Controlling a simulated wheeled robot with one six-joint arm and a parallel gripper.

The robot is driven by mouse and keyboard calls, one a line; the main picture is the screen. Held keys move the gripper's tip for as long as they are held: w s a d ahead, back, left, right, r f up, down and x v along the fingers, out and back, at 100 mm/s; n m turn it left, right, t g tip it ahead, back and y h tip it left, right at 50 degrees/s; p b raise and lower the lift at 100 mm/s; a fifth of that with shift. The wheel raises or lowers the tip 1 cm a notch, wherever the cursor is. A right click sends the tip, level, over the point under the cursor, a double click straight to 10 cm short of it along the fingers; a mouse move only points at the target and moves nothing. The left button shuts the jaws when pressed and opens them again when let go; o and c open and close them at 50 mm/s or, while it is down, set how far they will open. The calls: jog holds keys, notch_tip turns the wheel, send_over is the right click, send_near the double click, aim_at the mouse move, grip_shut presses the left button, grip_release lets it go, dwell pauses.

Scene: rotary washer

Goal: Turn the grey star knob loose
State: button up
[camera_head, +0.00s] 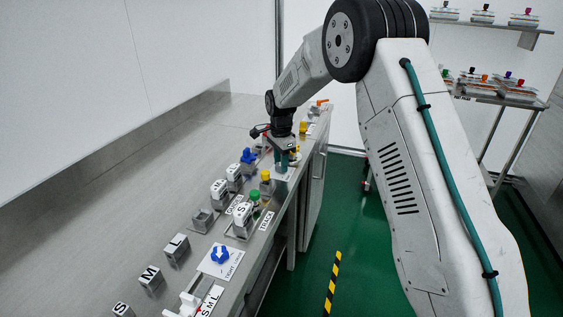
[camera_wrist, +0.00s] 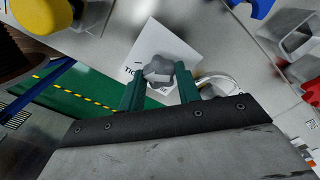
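The grey star knob (camera_wrist: 158,72) shows in the wrist view on a white label card (camera_wrist: 147,50) with partly covered lettering. My gripper (camera_wrist: 161,72) has its two green fingers apart, one on each side of the knob in the picture. The fingers look close to the knob's lobes, and I cannot tell whether either touches it. In the head view my gripper (camera_head: 285,160) points down over the bench at the white card (camera_head: 283,174). The knob is hidden there behind the fingers.
A blue star knob (camera_head: 220,254), a green button (camera_head: 255,195) and a yellow button (camera_head: 265,175) line the bench (camera_head: 120,190) in front. In the wrist view a yellow knob (camera_wrist: 40,14) is upper left and a grey square socket (camera_wrist: 290,35) upper right.

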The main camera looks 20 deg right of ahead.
jog(key=shift+n, duration=0.3)
jog(key=n, duration=1)
jog(key=shift+n, duration=0.4)
jog(key=n, duration=0.5)
jog(key=shift+s+n, duration=0.1)
jog(key=shift+n, duration=0.2)
jog(key=n, duration=0.5)
jog(key=shift+f, duration=0.1)
jog(key=shift+n, duration=0.4)
jog(key=o, duration=1)
jog(key=shift+a, duration=0.1)
